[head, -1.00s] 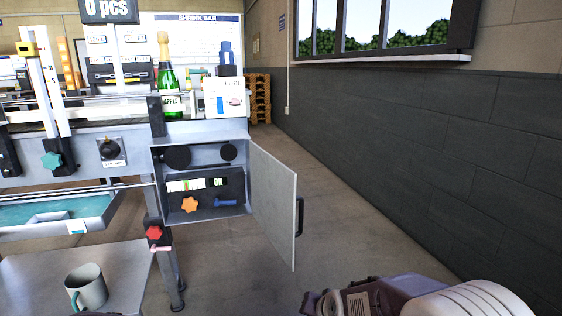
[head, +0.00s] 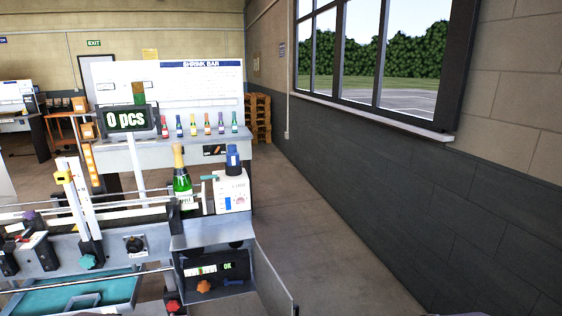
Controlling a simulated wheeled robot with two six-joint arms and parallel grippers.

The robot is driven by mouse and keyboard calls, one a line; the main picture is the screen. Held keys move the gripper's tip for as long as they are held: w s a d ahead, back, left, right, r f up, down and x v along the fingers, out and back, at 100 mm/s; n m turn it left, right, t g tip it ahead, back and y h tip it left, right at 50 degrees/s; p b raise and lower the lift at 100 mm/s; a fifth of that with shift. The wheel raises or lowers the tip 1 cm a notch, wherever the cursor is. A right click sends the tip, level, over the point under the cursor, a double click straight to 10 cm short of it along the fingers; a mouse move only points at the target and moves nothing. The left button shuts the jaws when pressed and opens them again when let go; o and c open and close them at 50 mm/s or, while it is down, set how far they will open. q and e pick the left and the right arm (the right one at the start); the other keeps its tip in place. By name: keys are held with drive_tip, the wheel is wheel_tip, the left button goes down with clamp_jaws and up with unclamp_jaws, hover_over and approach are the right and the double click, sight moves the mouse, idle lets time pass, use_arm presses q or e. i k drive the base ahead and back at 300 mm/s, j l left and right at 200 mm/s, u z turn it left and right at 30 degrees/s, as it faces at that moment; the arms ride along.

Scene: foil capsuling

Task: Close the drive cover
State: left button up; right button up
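The drive cover (head: 273,283) is a grey hinged door at the right side of the drive box (head: 213,242) on the machine. It stands swung open, and its lower part is cut off by the bottom edge of the head view. Inside the open box are a display reading OK (head: 228,266), an orange star knob (head: 204,286) and dark round parts partly hidden by the top.
A green bottle (head: 182,185) and a white lube box (head: 232,194) stand on the machine above the drive box. A red knob (head: 172,306) is below left. Open floor (head: 325,255) lies right of the cover, up to the dark wall (head: 430,200).

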sight(276, 301)
drive_tip(key=i+l+u, duration=0.4)
drive_tip(key=l+u, duration=0.2)
drive_tip(key=l, duration=0.15)
drive_tip(key=i+l+u, duration=0.15)
drive_tip(key=l+u, duration=0.15)
drive_tip(key=l, duration=0.15)
drive_tip(key=i+l+u, duration=0.1)
drive_tip(key=l+u, duration=0.25)
drive_tip(key=l, duration=0.15)
drive_tip(key=l+u, duration=0.3)
drive_tip(key=l, duration=0.15)
